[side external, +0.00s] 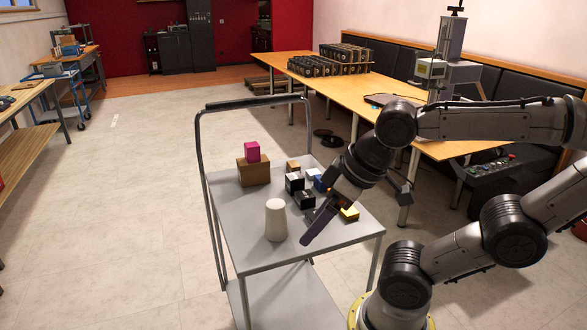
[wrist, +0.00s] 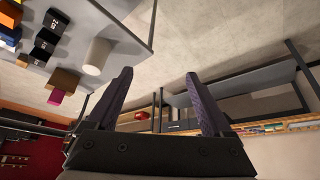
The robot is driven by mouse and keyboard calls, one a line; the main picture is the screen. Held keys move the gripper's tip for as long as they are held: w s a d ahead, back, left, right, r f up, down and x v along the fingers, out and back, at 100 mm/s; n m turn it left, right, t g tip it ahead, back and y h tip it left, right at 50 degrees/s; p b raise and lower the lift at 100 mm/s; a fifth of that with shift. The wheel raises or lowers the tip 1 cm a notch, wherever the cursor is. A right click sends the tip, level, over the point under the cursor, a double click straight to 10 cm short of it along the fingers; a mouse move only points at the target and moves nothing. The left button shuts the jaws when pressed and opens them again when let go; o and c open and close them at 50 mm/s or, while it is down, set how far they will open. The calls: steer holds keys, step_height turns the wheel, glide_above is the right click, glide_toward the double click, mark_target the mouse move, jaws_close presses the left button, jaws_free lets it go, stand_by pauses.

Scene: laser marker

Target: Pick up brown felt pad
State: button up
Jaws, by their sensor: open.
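I cannot pick out a brown felt pad with certainty. A flat dark reddish-brown piece (side external: 381,99) lies on the long wooden table, partly behind my arm. A small brown block (side external: 293,167) stands on the grey cart among other blocks. My gripper (side external: 308,238) hangs over the cart's front right part, close to the white cylinder in the picture. In the wrist view my gripper (wrist: 158,74) is open, with its two dark purple fingers well apart and nothing between them. That view shows the cart's items only at its upper left, outside the fingers.
The cart (side external: 245,240) holds a white cylinder (side external: 276,220), a larger brown box (side external: 253,172) with a magenta cube (side external: 252,151) on it, several dark blocks and a yellow block (side external: 349,214). A rail rises along its far left side. The wooden table (side external: 300,65) stands behind.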

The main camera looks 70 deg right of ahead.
steer(key=w+d+r+m+t+h, duration=0.1)
steer(key=w+d+r, duration=0.1)
steer(key=w+r, duration=0.45)
steer(key=w+d+r+t, duration=0.1)
steer(key=w+d+r, duration=0.2)
steer(key=w+r, duration=0.35)
steer(key=w+d+m+h, duration=0.1)
steer(key=w+d, duration=0.4)
steer(key=w, duration=0.2)
steer(key=m+g+h, duration=0.1)
steer(key=m+g, duration=0.4)
steer(key=m, duration=0.2)
glide_above(296, 166)
steer(key=s+a, duration=0.2)
steer(key=f, duration=2.7)
steer(key=shift+s+f, duration=0.2)
steer(key=shift+f, duration=0.2)
steer(key=shift+t, duration=0.3)
steer(key=shift+w+x, duration=0.15)
steer(key=shift+x, duration=1.5)
steer(key=shift+w+x, duration=0.15)
steer(key=shift+x, duration=1.5)
